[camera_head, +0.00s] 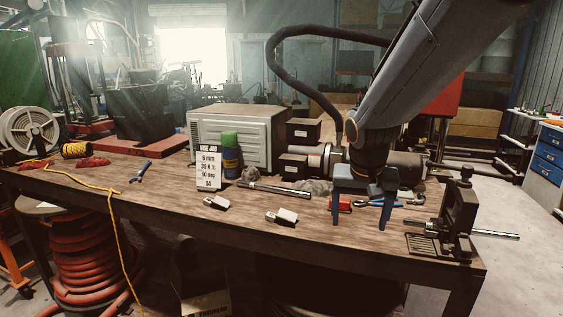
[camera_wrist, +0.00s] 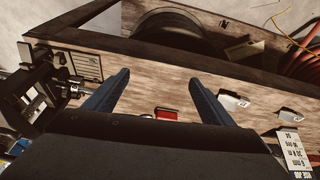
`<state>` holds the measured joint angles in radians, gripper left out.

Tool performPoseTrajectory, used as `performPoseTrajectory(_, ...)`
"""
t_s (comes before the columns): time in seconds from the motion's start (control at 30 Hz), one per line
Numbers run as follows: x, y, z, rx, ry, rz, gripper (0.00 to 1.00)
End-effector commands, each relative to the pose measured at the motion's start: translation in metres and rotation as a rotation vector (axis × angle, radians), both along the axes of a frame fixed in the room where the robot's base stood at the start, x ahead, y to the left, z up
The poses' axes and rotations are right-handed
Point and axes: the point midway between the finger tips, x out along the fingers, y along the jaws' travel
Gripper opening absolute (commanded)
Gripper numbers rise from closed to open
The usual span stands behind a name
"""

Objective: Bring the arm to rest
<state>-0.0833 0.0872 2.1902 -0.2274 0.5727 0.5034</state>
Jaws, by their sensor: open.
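My gripper (camera_head: 358,222) hangs from the arm at the right of the workbench (camera_head: 160,203), fingers pointing down. Its two blue fingers are spread and nothing is between them. In the wrist view my gripper (camera_wrist: 158,80) also shows apart and empty over the bench top. A red block (camera_head: 340,204) lies on the bench near the left finger; it also shows in the wrist view (camera_wrist: 166,113). The dark crimper-like device (camera_head: 457,215) stands at the bench's right end, clear of my gripper, with a shiny rod (camera_head: 497,234) sticking out to its right.
Two small white-and-dark pieces (camera_head: 215,203) (camera_head: 282,217) lie near the front edge. The left front of the bench is mostly clear.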

Motion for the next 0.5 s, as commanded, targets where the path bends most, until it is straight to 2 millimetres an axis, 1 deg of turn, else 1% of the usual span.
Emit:
performPoseTrajectory(0.17,-0.036,-0.004,-0.028,0.005,0.061,0.057,0.77)
performPoseTrajectory(0.27,-0.063,-0.007,-0.047,0.012,0.102,0.097,0.77)
performPoseTrajectory(0.5,-0.140,-0.010,-0.091,0.038,0.205,0.206,0.77)
